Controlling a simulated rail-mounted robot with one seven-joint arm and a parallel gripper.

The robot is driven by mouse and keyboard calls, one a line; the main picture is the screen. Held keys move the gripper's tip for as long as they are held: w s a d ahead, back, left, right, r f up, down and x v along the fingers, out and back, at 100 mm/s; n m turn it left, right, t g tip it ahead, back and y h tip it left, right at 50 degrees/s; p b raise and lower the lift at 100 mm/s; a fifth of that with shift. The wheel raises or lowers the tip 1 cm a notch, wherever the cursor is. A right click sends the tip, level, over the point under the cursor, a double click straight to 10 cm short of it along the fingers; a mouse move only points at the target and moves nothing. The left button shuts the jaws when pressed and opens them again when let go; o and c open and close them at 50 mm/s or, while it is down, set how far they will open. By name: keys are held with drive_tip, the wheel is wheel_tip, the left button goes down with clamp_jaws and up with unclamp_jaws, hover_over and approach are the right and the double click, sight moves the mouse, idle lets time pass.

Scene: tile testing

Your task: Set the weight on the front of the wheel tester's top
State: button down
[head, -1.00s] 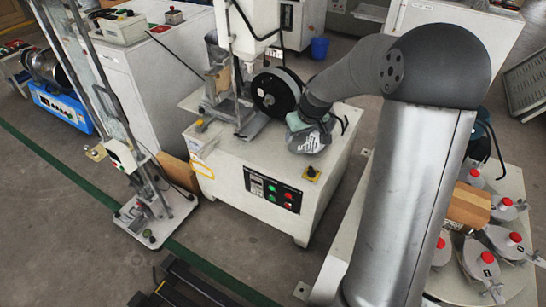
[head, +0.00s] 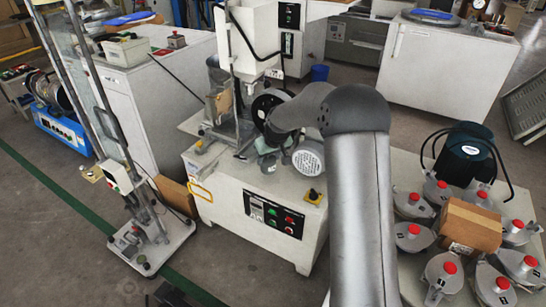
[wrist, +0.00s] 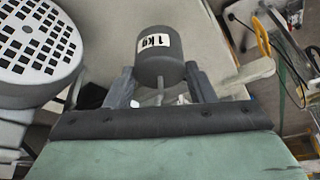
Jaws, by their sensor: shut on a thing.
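The wheel tester (head: 262,190) is a white cabinet with a black wheel (head: 268,103) and a grey motor with a slotted round cover (head: 308,159) on its top. Its front carries a control panel with coloured buttons. In the wrist view, a dark grey weight (wrist: 160,58) marked 1KG sits at my fingertips. My gripper (wrist: 160,88) is shut on the weight, with its thin stem between the fingers. In the head view my gripper (head: 267,158) is over the tester's top, left of the motor. I cannot make out the weight there.
The motor cover (wrist: 40,45) is close on the left in the wrist view.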

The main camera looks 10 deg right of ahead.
sight(269, 161)
drive_tip(key=shift+s+b+x, duration=0.15)
drive_tip(key=shift+b+x, duration=0.15)
drive_tip(key=shift+x, duration=0.6)
drive_tip(key=shift+s+b+x, duration=0.2)
drive_tip(key=shift+b+x, duration=0.05)
drive_tip(key=shift+x, duration=0.65)
drive_tip(key=shift+f, duration=0.2)
drive_tip(key=c, duration=0.6)
unclamp_jaws()
drive_tip(key=shift+f, duration=0.2)
drive_tip(key=shift+c, duration=0.2)
drive_tip(key=p+v, duration=0.3)
drive_tip(key=v, duration=0.9)
drive_tip(key=s+r+m+g, duration=0.1)
drive_tip(key=s+g, duration=0.1)
drive_tip(key=s, duration=1.7)
drive_tip(key=s+m+g+h, duration=0.1)
drive_tip(key=s+g, duration=0.2)
drive_tip(key=s, duration=1.7)
drive_tip(key=shift+a+r+m, duration=0.35)
drive_tip(key=shift+r+m, duration=0.05)
